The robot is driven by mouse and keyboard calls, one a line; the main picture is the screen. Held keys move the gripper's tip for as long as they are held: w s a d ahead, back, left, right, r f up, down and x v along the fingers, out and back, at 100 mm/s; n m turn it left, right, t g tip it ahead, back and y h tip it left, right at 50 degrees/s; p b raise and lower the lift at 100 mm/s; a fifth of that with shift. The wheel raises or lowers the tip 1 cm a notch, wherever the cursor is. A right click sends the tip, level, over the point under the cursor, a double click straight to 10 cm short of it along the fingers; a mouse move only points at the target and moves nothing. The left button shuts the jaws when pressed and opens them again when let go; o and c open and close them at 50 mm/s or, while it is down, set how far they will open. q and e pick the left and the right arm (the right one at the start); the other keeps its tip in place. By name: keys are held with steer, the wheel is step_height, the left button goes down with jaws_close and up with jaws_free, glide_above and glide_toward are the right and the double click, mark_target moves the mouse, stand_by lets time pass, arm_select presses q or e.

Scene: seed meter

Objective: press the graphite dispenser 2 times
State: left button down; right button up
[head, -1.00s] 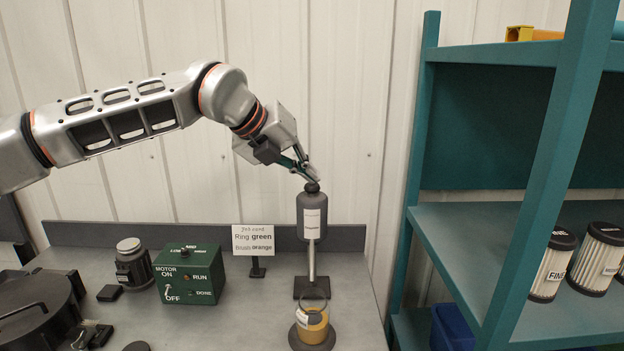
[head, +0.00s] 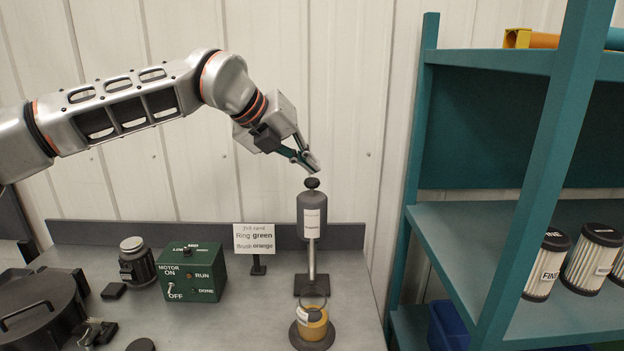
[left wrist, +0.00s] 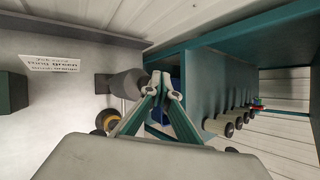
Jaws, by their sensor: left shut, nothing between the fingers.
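The graphite dispenser (head: 311,222) is a dark grey cylinder with a white label and a black knob on top, held on a metal post. A clear cup with an amber band (head: 312,325) stands on a round dark base below it. My left gripper (head: 314,168) is shut and empty, just above the knob with a small gap. In the left wrist view the gripper's fingertips (left wrist: 165,92) meet beside the grey dispenser body (left wrist: 128,83). My right gripper is not in view.
A job card (head: 254,239) reads ring green, brush orange. A green motor box (head: 190,274) and a small dark motor (head: 135,264) stand to the left. A teal shelf (head: 480,225) with filters (head: 592,257) stands at the right.

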mark_target(309, 180)
arm_select(q)
steer(key=shift+r+p, duration=1.1)
steer(key=shift+r, duration=0.75)
steer(key=shift+r+p, duration=0.45)
steer(key=shift+r, duration=0.3)
steer(key=shift+f, duration=0.1)
